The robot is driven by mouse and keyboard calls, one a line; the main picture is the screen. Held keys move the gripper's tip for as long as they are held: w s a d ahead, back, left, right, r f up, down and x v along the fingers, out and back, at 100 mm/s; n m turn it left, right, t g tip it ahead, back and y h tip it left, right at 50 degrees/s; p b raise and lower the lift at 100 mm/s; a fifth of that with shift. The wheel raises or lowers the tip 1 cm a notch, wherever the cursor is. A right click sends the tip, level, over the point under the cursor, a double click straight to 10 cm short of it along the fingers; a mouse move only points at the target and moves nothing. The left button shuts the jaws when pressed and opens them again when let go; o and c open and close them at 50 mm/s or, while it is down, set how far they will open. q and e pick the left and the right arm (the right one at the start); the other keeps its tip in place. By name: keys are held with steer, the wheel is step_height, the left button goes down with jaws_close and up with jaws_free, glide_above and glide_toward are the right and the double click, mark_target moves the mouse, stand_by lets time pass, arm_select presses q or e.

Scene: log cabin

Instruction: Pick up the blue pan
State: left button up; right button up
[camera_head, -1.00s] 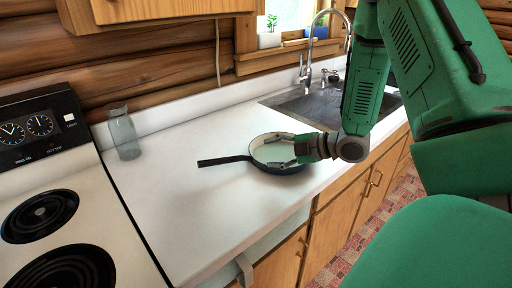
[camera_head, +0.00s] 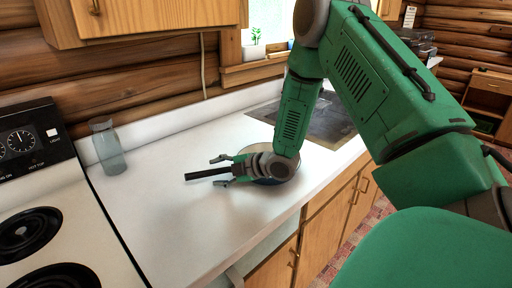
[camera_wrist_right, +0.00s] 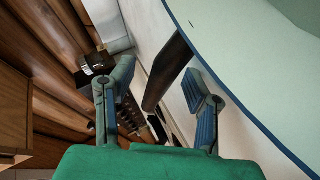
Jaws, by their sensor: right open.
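The blue pan (camera_head: 268,181) sits on the white counter, its body mostly hidden behind my right arm in the head view. Its black handle (camera_head: 204,174) points left. My right gripper (camera_head: 217,171) is open, with its fingers apart on either side of the handle and not closed on it. In the right wrist view the dark handle (camera_wrist_right: 166,74) shows between the two fingers of my gripper (camera_wrist_right: 158,86). The pan's pale inside and blue rim (camera_wrist_right: 245,62) fill the right of that view. My left gripper is not in view.
A stove (camera_head: 70,235) with black burners stands at the left. A glass jar (camera_head: 108,147) is on the counter beside it. A sink (camera_head: 325,125) lies behind my right arm. The counter (camera_head: 165,225) left of and in front of the handle is clear.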

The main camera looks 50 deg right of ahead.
steer(key=shift+w+a, duration=0.15)
steer(key=shift+a, duration=0.15)
steer(key=shift+a+r, duration=0.2)
steer(key=shift+a, duration=0.1)
jaws_close()
steer(key=shift+d+f, duration=0.2)
steer(key=shift+d, duration=0.35)
steer(key=shift+a+r, duration=0.25)
steer(key=shift+r, duration=0.95)
steer(key=shift+r+p, duration=0.4)
steer(key=shift+r, duration=3.5)
